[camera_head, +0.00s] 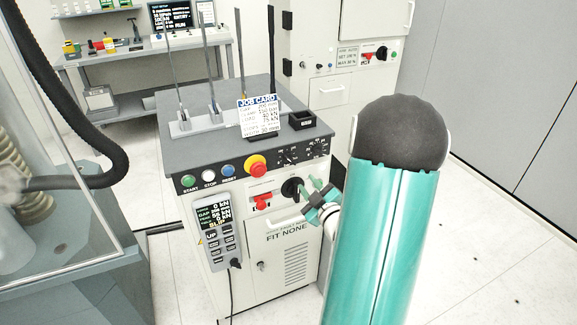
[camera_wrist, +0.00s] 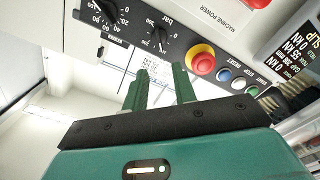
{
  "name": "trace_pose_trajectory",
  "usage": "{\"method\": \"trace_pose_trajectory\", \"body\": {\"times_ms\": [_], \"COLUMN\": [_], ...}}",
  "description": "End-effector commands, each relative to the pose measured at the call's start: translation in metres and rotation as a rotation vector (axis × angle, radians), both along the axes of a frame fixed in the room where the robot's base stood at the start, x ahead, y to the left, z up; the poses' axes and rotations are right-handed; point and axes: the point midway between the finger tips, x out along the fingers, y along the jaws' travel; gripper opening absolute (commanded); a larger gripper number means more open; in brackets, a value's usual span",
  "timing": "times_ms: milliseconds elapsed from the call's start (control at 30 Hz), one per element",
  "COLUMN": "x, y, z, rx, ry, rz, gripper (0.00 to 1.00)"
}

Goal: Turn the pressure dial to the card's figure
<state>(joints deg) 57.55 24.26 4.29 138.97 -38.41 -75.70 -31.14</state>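The pressure dial (camera_wrist: 158,39) is a black knob with a white scale marked bar, on the black panel strip beside the red emergency button. In the head view its scale (camera_head: 291,156) is small and I cannot read the setting. The job card (camera_head: 259,115) stands upright on the cabinet top; its figures are too small to read surely, though one line seems to end in bar. My gripper (camera_head: 310,188) is in front of the cabinet's right side. In the wrist view its green fingers (camera_wrist: 164,74) are apart with nothing between them, and the dial lies beyond the tips, apart from them.
A second dial (camera_wrist: 106,8) sits beside the bar dial. The red and yellow emergency button (camera_head: 256,166) and the blue, white and green buttons are left of the dials. A red power switch (camera_head: 262,201) is below. A grey handset (camera_head: 214,228) hangs at the cabinet's front.

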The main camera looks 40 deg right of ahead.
Motion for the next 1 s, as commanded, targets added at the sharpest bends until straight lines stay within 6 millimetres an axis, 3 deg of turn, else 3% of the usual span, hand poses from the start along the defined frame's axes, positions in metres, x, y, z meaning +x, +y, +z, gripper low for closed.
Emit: {"method": "trace_pose_trajectory", "body": {"times_ms": [500, 700, 1000], "x": [0.095, 0.113, 0.115], "y": [-0.025, -0.029, -0.029], "z": [0.0, 0.0, 0.0], "rx": [0.003, 0.002, 0.003], "ry": [0.0, 0.0, 0.002], "rz": [0.006, 0.004, 0.004], "gripper": [0.27, 0.27, 0.27]}}
